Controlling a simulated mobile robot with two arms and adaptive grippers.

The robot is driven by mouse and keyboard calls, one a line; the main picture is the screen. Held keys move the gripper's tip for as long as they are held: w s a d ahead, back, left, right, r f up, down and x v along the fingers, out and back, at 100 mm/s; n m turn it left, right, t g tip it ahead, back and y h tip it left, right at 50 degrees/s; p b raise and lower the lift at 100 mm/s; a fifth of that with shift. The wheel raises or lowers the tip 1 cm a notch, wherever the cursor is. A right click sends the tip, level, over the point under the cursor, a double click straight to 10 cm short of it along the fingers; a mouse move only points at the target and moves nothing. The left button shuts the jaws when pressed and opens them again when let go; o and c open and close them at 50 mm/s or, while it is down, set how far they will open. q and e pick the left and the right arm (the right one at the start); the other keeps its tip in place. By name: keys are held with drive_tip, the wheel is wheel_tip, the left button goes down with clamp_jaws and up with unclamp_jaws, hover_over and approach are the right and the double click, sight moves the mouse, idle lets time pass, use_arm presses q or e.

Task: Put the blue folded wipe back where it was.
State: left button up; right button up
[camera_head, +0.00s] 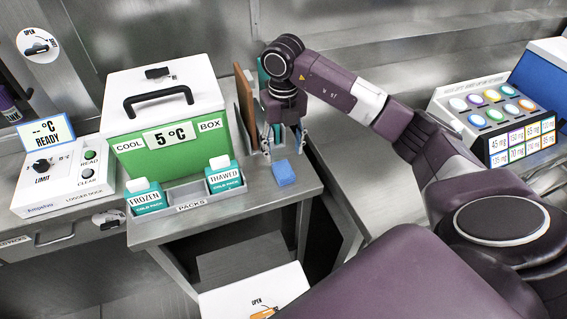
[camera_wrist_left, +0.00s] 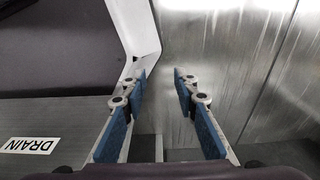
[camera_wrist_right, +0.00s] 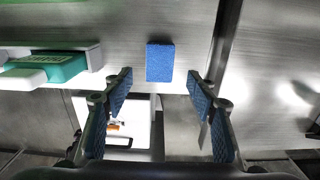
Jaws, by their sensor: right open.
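The blue folded wipe (camera_head: 284,173) lies on the steel side table (camera_head: 255,195), near its right edge and right of the thawed pack. My right gripper (camera_head: 283,147) is open and points down above and behind the wipe in the head view. In the right wrist view the wipe (camera_wrist_right: 159,61) lies beyond the gap between the open fingertips (camera_wrist_right: 159,77), with nothing between the fingers. My left gripper (camera_wrist_left: 160,74) shows only in its wrist view, where it is open and empty beside a steel surface.
A green cool box (camera_head: 172,125) stands left of the wipe. In front of it a packs tray (camera_head: 190,198) holds frozen (camera_head: 146,197) and thawed (camera_head: 224,177) packs. A brown board (camera_head: 243,107) stands upright behind. Right of the table is a gap, then a steel counter.

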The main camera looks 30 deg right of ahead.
wheel_tip(320, 180, up, 5)
drive_tip(key=shift+b, duration=0.3)
idle(0.4)
